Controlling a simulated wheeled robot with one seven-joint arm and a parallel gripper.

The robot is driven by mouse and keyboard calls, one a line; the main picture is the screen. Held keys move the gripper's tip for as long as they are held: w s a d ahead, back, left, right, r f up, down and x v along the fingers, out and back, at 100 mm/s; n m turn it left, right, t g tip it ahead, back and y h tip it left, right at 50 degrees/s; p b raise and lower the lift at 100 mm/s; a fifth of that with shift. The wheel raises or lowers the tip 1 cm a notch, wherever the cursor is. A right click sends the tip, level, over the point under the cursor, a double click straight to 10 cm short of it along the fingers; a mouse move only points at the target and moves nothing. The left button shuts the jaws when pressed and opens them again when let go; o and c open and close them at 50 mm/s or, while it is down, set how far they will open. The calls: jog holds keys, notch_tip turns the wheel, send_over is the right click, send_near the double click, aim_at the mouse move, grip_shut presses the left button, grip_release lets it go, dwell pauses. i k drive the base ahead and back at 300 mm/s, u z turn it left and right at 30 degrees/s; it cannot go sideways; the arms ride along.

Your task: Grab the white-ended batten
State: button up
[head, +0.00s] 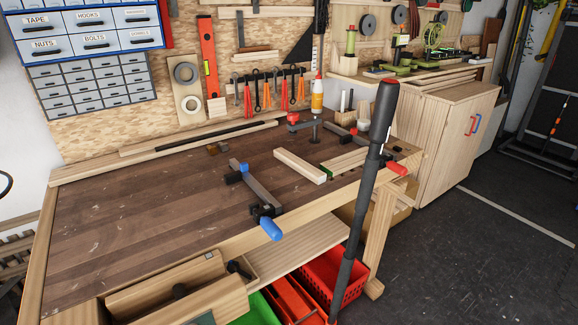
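A pale wooden batten (298,164) lies flat on the dark bench top, right of the middle. Its near end, at the right, looks whitish. Beside it on the right lie other pale battens (347,160), partly hidden behind a dark upright pole. A green-ended one (326,172) shows its near end close to the whitish end. My gripper is not in view.
A blue-handled clamp (262,196) lies left of the batten, and a red-handled clamp (395,168) at the bench's right edge. The dark pole (363,200) crosses before the bench; I cannot tell whether it is mine. The bench's left part (140,220) is clear.

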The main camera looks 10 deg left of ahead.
aim_at(317, 176)
jog(key=i, duration=0.9)
jog(key=z, duration=0.05)
